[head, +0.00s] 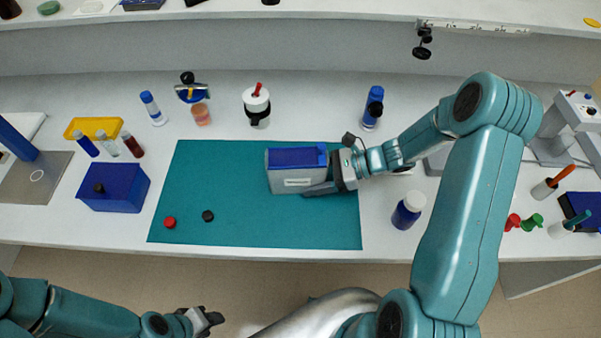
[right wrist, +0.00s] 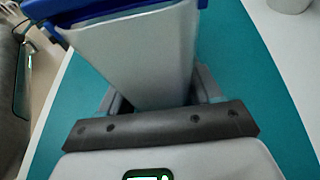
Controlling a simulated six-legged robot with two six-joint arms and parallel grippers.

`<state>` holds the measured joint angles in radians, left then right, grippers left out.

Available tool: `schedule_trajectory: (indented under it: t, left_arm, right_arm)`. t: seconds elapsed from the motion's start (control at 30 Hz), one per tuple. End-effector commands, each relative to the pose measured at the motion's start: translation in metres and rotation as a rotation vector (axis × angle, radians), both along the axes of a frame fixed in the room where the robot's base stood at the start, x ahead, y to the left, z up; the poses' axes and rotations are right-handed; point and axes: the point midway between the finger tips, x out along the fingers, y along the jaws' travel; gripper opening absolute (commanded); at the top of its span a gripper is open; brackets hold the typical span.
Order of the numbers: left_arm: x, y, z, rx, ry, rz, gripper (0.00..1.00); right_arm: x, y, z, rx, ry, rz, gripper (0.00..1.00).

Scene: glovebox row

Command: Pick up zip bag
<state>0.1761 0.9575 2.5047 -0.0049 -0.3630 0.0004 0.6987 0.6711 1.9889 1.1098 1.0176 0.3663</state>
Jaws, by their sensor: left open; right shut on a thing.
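The zip bag (head: 290,183) appears as a pale grey, boxy pouch with a blue top band and a white label. It is over the teal mat (head: 255,225), right of the mat's middle. My right gripper (head: 318,186) comes from the right and is shut on it. In the right wrist view the bag's grey side (right wrist: 140,60) stands between the fingers, with its blue band at the top. I cannot tell whether the bag touches the mat. My left gripper (head: 214,318) is open and empty, off the bench's front edge at the bottom.
A red cap (head: 169,222) and a black cap (head: 208,216) lie on the mat's left part. A blue box (head: 113,188) stands left of the mat. A blue bottle with a white cap (head: 407,211) stands to its right. Several bottles line the back.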

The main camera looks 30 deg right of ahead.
Motion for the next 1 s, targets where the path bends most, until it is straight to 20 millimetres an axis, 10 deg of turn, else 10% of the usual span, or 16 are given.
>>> schedule_trajectory:
  t: [0.33, 0.7, 1.0]
  left_arm:
    - [0.000, 0.000, -0.001, 0.000, 0.000, 0.000, 0.43]
    - [0.000, 0.000, -0.001, 0.000, 0.000, 0.000, 0.43]
    - [0.000, 0.000, 0.000, 0.000, 0.000, 0.000, 0.43]
  right_arm:
    - [0.000, -0.001, 0.023, -0.005, -0.002, 0.001, 0.33]
    - [0.000, 0.000, 0.137, -0.005, -0.007, -0.001, 0.33]
    - [0.000, 0.000, 0.192, -0.002, -0.002, 0.000, 0.33]
